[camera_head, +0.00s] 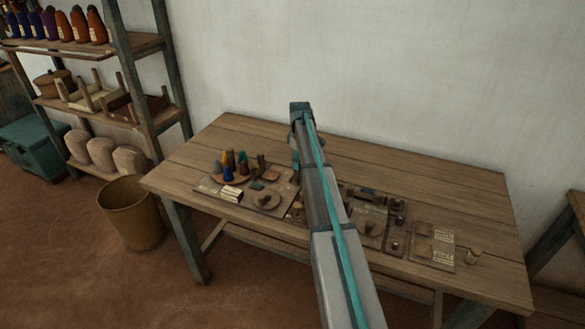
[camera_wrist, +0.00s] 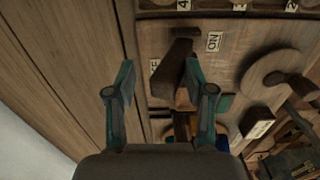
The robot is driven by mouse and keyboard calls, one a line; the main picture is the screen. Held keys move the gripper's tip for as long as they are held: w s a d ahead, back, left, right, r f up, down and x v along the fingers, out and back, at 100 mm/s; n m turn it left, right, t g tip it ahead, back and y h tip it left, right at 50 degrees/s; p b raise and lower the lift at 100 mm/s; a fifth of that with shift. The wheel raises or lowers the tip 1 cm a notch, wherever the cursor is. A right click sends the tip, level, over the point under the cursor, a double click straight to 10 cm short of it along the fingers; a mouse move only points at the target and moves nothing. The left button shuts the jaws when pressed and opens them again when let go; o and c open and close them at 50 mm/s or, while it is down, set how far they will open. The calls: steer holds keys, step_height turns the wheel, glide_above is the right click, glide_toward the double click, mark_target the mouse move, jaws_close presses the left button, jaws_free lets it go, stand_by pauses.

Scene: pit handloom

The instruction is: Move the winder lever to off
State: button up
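In the wrist view a brown wooden lever (camera_wrist: 174,62) stands on a wooden panel. A small "ON" label (camera_wrist: 213,42) is on its right, and another label (camera_wrist: 154,65), partly hidden, is on its left. My gripper (camera_wrist: 158,76) is open, with its two teal fingers apart. The right fingertip overlaps the lever in the picture; I cannot tell whether they touch. Nothing is visibly held. In the head view my arm covers the middle of the bench, and the lever and fingers cannot be made out.
The wooden workbench (camera_head: 440,192) carries several small panels. A shelf rack (camera_head: 150,113) and basket (camera_head: 131,212) are left. The bench's back strip is clear.

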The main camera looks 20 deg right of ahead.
stand_by(0.4)
steer(key=shift+r+p, duration=1.55)
steer(key=shift+r, duration=1.7)
